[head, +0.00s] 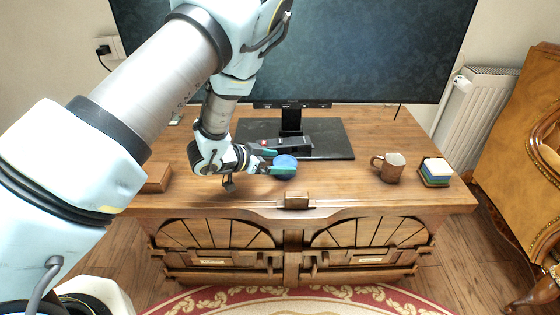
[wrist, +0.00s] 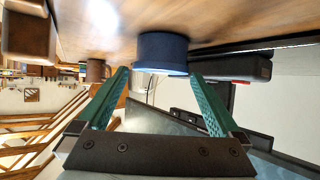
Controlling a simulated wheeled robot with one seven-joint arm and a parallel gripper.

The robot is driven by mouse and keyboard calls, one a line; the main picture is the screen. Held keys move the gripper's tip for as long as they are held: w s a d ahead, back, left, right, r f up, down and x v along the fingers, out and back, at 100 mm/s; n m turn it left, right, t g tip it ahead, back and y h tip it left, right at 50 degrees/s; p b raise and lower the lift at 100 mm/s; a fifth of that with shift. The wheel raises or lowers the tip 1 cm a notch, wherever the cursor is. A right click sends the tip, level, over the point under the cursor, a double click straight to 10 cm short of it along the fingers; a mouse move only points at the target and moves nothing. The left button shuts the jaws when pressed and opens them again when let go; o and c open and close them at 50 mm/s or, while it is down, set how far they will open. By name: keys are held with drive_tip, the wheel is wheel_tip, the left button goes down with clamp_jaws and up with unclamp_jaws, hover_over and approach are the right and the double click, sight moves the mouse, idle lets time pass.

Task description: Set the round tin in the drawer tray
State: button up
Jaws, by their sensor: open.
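The round tin (head: 285,161) is blue and stands on the wooden desk top, in front of the monitor stand. My gripper (head: 271,160) is open, low over the desk, at the left side of the tin. In the wrist view the tin (wrist: 163,52) shows just beyond the gap between my green fingertips (wrist: 160,74), roughly centred. The fingers are not closed on it, and I cannot tell whether they touch it. No open drawer or drawer tray can be made out; the desk front (head: 292,240) looks shut.
A black box (head: 291,144) lies close behind the tin by the monitor (head: 310,45). A brown mug (head: 390,167) and stacked coasters (head: 436,172) stand right. A wooden box (head: 157,177) is left.

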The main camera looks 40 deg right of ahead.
drive_tip(key=v, duration=1.1)
